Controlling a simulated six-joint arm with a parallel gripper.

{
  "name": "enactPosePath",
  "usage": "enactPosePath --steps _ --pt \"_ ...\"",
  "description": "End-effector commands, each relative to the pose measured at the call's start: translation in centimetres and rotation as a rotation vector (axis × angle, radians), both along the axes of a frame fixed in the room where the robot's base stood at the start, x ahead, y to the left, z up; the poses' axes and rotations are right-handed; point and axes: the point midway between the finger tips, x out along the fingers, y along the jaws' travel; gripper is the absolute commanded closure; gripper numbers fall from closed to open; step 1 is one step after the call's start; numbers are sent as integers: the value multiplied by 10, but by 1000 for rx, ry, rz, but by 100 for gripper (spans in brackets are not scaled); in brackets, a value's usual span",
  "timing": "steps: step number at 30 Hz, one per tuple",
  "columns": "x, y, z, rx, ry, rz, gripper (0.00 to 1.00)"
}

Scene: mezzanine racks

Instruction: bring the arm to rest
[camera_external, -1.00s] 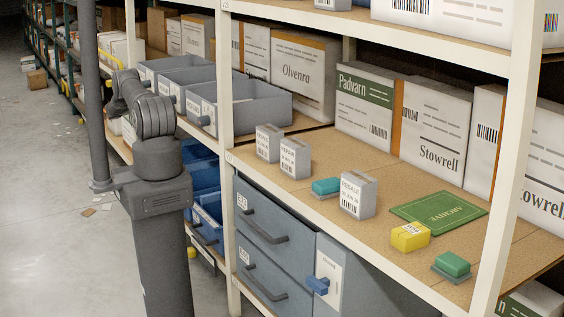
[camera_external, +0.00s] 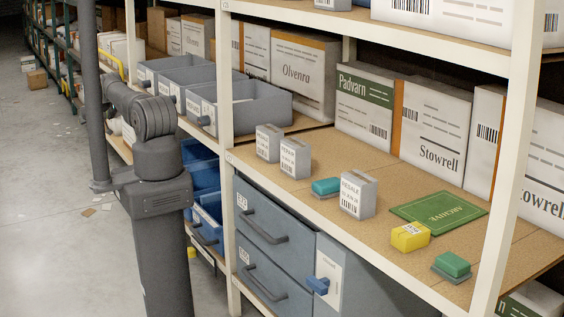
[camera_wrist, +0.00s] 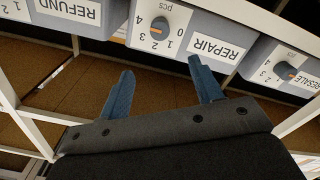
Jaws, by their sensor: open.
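In the wrist view my gripper (camera_wrist: 163,86) has its two blue fingers spread wide apart, with nothing between them. Ahead of the fingers are grey bin fronts with dials and labels, including REFUND (camera_wrist: 70,10), REPAIR (camera_wrist: 217,46) and RESALE (camera_wrist: 303,80). In the external view my arm (camera_external: 150,115) is folded beside the dark column at the left, close to the rack. My gripper cannot be made out there; the arm and column cover that area.
Grey open bins (camera_external: 262,108) stand on the shelf right of my arm. On the nearer shelf are small grey boxes (camera_external: 357,194), a teal block (camera_external: 326,186), a green mat (camera_external: 410,208), a yellow box (camera_external: 410,237) and a green block (camera_external: 453,264).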

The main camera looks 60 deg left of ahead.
Motion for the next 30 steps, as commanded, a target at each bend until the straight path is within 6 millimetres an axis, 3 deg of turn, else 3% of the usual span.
enactPosePath --steps 8,30 --pt "18 0 0 0 -1 -2 41" --pt "156 -3 1 1 -1 -2 41"
